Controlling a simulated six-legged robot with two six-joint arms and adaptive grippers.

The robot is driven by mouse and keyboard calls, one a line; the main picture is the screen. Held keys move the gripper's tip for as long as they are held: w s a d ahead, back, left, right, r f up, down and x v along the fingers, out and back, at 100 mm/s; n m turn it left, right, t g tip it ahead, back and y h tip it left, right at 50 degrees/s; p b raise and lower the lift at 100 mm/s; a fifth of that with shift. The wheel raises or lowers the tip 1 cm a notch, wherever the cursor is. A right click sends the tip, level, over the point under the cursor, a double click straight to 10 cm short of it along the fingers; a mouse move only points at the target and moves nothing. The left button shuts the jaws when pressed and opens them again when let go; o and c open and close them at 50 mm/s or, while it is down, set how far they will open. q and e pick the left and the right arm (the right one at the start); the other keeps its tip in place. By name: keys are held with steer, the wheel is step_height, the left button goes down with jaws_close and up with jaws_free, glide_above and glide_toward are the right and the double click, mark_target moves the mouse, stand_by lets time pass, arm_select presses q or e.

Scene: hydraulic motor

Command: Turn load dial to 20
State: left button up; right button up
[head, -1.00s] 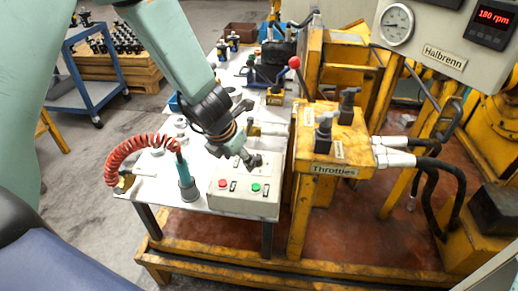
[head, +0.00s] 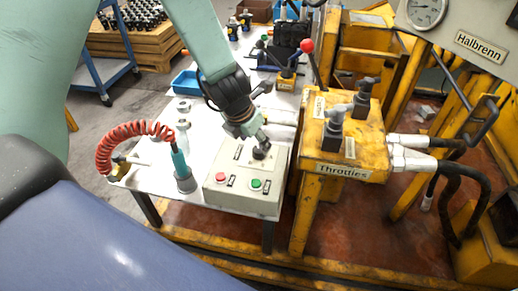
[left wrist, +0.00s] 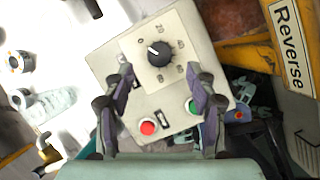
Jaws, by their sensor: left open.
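The load dial (left wrist: 159,54) is a black knob with a white pointer line on a pale square plate with numbers around it. In the left wrist view its pointer is aimed to the upper left, towards the 0. The dial sits on a grey control box (head: 245,178) with a red button (left wrist: 148,127) and a green button (left wrist: 191,106). My left gripper (left wrist: 163,82) is open, its two fingers on either side below the dial with nothing between them. In the head view the left gripper (head: 257,140) is over the back of the box, and the dial is hard to separate from it.
The box stands on a white table (head: 160,187) beside a red coiled hose (head: 128,132) and a teal air tool (head: 181,165). The yellow throttle block (head: 345,150) with black levers is close on the right, and a red-knobbed lever (head: 307,46) rises behind.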

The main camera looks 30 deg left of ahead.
mark_target(259, 150)
arm_select(q)
steer(key=b+x, duration=0.2)
steer(key=x, duration=0.2)
steer(key=shift+w+f, duration=0.1)
steer(key=shift+f, duration=0.35)
steer(key=shift+w, duration=0.15)
steer(key=shift+c, duration=1.4)
steer(key=c, duration=0.9)
